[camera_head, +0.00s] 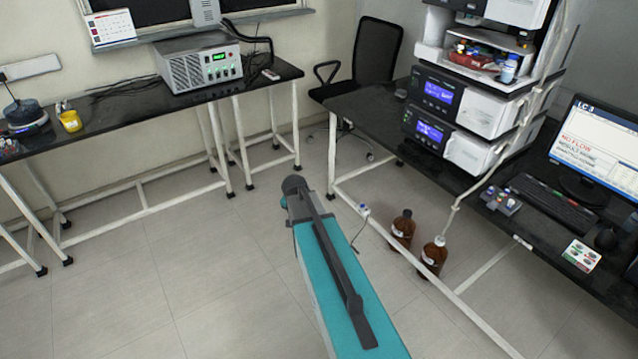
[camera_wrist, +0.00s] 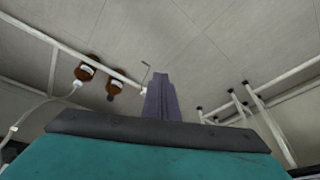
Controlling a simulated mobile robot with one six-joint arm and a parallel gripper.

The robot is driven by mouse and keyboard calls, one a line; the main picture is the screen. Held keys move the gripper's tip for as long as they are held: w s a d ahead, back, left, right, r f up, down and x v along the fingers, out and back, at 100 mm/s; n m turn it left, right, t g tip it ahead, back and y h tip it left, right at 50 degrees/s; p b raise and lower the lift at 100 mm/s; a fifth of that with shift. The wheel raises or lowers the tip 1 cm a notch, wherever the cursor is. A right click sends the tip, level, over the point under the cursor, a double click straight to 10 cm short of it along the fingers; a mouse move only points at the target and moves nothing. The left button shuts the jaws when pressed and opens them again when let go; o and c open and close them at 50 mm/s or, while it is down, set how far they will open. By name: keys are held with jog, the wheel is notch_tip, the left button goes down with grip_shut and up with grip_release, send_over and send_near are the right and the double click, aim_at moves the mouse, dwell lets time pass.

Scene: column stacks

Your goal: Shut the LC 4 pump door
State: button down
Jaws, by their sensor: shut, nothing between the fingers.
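No label reading LC 4 shows, and I cannot pick out an open pump door. An instrument stack (camera_head: 490,80) stands on the right bench. Its two lower modules, an upper one (camera_head: 438,92) and a lower one (camera_head: 430,130), have blue lit displays. The monitor (camera_head: 595,145) beside it reads "LC-3" and "NO FLOW", with smaller text below. My gripper (camera_wrist: 161,84) is shut and empty in the wrist view, over the floor and apart from everything. In the head view my teal arm reaches over the floor between the benches.
The right bench (camera_head: 365,105) has white legs and a low rail. Two brown bottles (camera_head: 403,228) (camera_head: 433,256) stand on the floor by it. A black chair (camera_head: 376,50) is behind. A left bench (camera_head: 120,115) holds a grey instrument (camera_head: 198,62). The floor at left centre is clear.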

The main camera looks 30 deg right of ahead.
jog(key=s+a+f+n+g+y, duration=0.2)
jog(key=s+a+f+n+g, duration=0.3)
jog(key=s+a+f, duration=1.1)
jog(key=s+a+f+n+g, duration=0.1)
jog(key=s+a+f+n, duration=0.2)
jog(key=s, duration=0.8)
jog(key=s+a+f+n+g+y, duration=0.1)
jog(key=s+a+f+n+g, duration=0.1)
jog(key=s, duration=1)
jog(key=a+f+n, duration=0.1)
jog(key=a+f, duration=0.1)
jog(key=a, duration=0.1)
jog(key=shift+a+f+n, duration=0.25)
jog(key=shift+f+n, duration=0.05)
jog(key=shift+n, duration=0.1)
